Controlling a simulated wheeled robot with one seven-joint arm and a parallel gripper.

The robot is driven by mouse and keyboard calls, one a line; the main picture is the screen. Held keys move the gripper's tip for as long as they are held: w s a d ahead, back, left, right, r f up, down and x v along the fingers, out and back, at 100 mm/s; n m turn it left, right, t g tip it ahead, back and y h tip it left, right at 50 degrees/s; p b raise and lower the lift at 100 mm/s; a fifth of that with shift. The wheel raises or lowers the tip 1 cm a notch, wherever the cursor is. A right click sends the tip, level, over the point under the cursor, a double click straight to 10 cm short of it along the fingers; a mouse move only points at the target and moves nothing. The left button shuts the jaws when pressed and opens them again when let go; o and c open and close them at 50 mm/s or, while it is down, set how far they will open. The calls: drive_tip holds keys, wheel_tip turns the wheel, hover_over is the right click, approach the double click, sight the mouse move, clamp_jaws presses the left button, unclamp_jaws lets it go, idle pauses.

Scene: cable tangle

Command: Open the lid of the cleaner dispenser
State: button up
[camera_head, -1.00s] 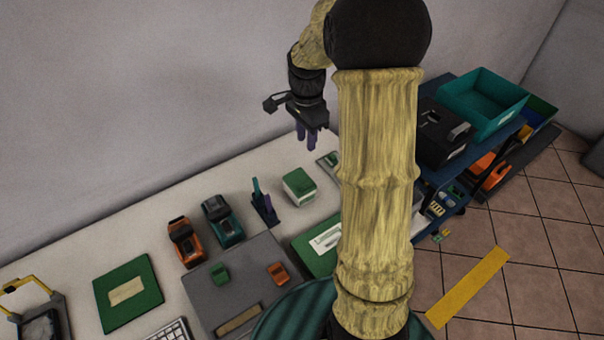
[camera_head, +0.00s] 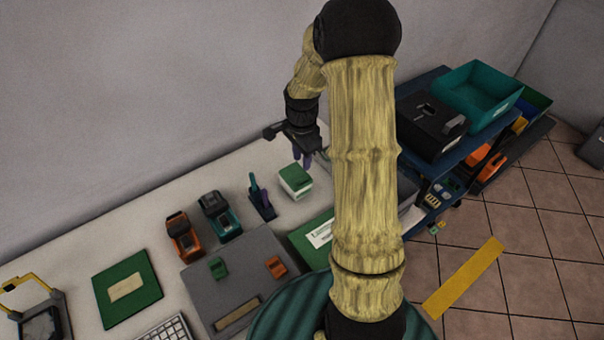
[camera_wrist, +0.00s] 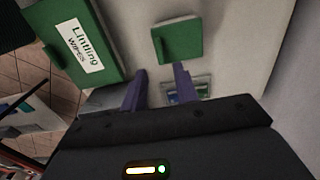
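The cleaner dispenser looks to be the small white box with a green lid (camera_head: 295,181) on the bench. The lid is down. In the wrist view its green top (camera_wrist: 176,38) shows just beyond my fingertips, with a small tab at its left edge. My gripper (camera_head: 304,158) is above the bench, close to the back right of the box in the head view. In the wrist view my two purple fingers (camera_wrist: 163,73) are apart with nothing between them. I cannot tell the exact gap between fingertips and lid.
A teal and purple tool holder (camera_head: 261,198), a teal device (camera_head: 220,217) and an orange device (camera_head: 184,237) stand nearby. A grey mat (camera_head: 240,275) lies in front. A blue cart stands at the right.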

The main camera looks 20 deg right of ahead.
sight(302, 178)
wheel_tip(302, 178, down, 8)
drive_tip(key=shift+p, duration=0.3)
drive_tip(key=shift+c, duration=0.2)
clamp_jaws()
